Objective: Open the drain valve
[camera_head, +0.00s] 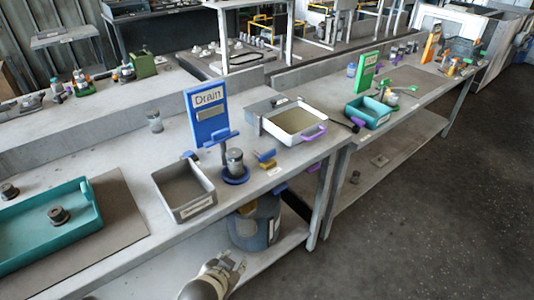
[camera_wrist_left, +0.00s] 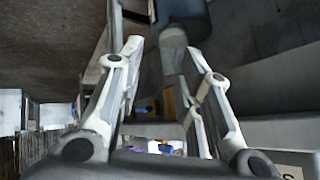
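The blue Drain sign (camera_head: 207,113) stands upright on the workbench. In front of it a grey metal cylinder (camera_head: 234,161) sits on a round blue base. A blue-grey drum (camera_head: 256,224) stands on the shelf below. My left gripper (camera_head: 234,264) is low at the bottom of the head view, in front of the bench and apart from these parts. The left wrist view shows its fingers (camera_wrist_left: 155,48) spread and empty. My right gripper is out of view.
A grey open bin (camera_head: 201,207) and a teal tray (camera_head: 88,222) stand left of the cylinder. A white-rimmed tray (camera_head: 292,136) with a purple handle stands right. The bench's front edge lies between my gripper and the bench top. Open floor (camera_head: 430,220) is at right.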

